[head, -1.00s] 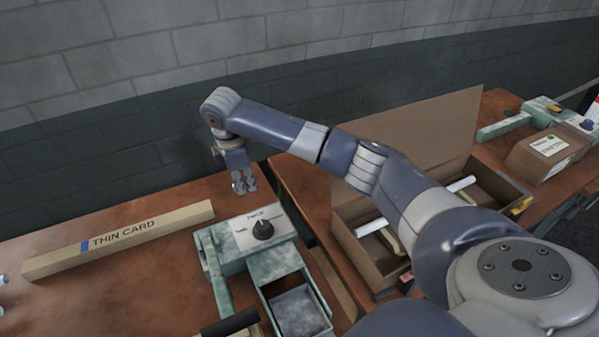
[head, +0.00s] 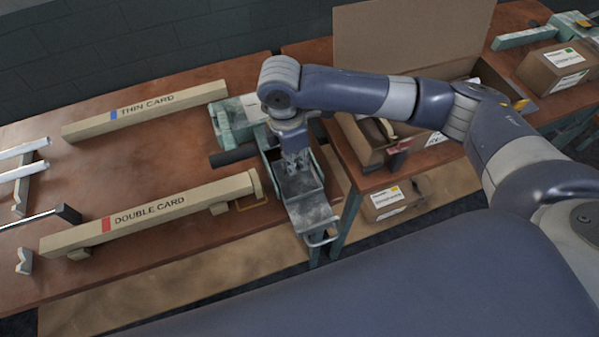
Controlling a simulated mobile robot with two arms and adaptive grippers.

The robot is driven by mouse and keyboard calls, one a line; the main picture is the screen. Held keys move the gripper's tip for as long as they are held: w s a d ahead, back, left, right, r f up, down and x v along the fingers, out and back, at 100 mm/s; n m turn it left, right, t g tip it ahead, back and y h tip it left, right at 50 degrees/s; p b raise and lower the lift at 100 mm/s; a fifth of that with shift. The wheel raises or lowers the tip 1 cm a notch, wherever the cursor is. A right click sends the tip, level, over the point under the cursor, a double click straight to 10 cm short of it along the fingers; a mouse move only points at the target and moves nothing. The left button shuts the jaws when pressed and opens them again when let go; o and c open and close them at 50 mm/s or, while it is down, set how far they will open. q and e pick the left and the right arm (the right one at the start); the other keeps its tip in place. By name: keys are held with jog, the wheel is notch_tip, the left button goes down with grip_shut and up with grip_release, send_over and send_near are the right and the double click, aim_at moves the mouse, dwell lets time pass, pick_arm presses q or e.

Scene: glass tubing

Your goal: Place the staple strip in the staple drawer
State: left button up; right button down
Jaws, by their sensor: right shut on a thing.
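The staple drawer (head: 309,210) is an open grey metal tray with a wire handle at its front. It is pulled out from the pale green stapling machine (head: 232,122) at the table's edge. My right gripper (head: 294,170) points down over the back part of the drawer and is shut on the staple strip. The strip is small and grey and hard to tell from the fingers and the drawer metal. Whether it touches the drawer floor I cannot tell. My left gripper is out of view.
A "THIN CARD" bar (head: 150,109) and a "DOUBLE CARD" bar (head: 150,213) lie left of the machine. A black handle (head: 233,155) sticks out beside the drawer. Cardboard boxes (head: 395,198) stand to the right. The table between the bars is clear.

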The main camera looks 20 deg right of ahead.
aim_at(296, 180)
notch_tip(296, 180, down, 2)
jog(key=shift+f, duration=0.1)
jog(key=shift+f+p, duration=0.4)
jog(key=shift+f, duration=1.5)
jog(key=shift+f, duration=0.1)
jog(key=c, duration=1.6)
grip_release()
jog(key=shift+o, duration=0.2)
jog(key=r, duration=0.4)
jog(key=r+b, duration=0.1)
jog(key=r, duration=0.3)
jog(key=a+r+b, duration=0.1)
jog(key=r, duration=0.3)
jog(key=shift+a+r, duration=0.1)
jog(key=shift+r, duration=0.05)
